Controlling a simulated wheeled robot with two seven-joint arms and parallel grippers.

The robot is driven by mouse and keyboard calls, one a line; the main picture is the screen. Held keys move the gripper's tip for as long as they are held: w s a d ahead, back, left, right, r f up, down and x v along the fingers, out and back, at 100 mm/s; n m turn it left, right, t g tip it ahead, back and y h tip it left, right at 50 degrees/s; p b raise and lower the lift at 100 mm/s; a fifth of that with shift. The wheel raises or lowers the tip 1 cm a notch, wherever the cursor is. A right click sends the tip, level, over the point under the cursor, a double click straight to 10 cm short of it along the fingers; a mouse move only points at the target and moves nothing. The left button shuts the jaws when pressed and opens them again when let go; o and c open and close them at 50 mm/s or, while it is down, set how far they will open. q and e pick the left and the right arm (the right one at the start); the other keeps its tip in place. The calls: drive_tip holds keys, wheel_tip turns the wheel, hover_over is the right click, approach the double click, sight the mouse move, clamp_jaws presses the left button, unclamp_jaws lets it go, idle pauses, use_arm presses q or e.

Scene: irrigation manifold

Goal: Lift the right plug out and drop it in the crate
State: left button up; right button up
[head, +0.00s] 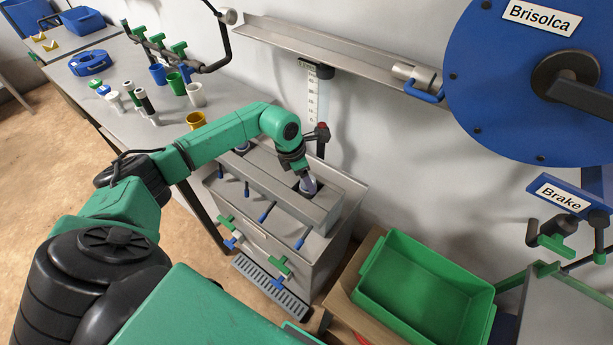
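My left arm reaches across from the left to the grey manifold box (325,205). My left gripper (304,178) points down at the right round opening in the top of its grey block. A pale lavender-grey piece (308,186), perhaps the right plug, shows at the fingertips in that opening. The fingers are too small and covered to tell whether they are shut on it. Another dark round fitting (242,148) is at the left end of the block, partly behind my arm. The green crate (477,313) stands at the lower right, open and empty. My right gripper is not in view.
Blue-handled levers (267,212) and green and blue valves (278,266) stick out of the box's front. A blue reel (510,85) overhangs the upper right. Cups (195,93) stand on the left bench.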

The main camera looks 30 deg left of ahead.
use_arm(q)
clamp_jaws()
drive_tip(key=c, duration=0.6)
unclamp_jaws()
clamp_jaws()
drive_tip(key=shift+r+p, duration=0.3)
drive_tip(key=shift+r, duration=0.15)
drive_tip(key=shift+r+p, duration=1.5)
drive_tip(key=shift+r, duration=1.1)
drive_tip(key=shift+r, duration=0.15)
wheel_tip(320, 180, up, 3)
drive_tip(key=shift+f+p, duration=0.15)
drive_tip(key=shift+p, duration=0.75)
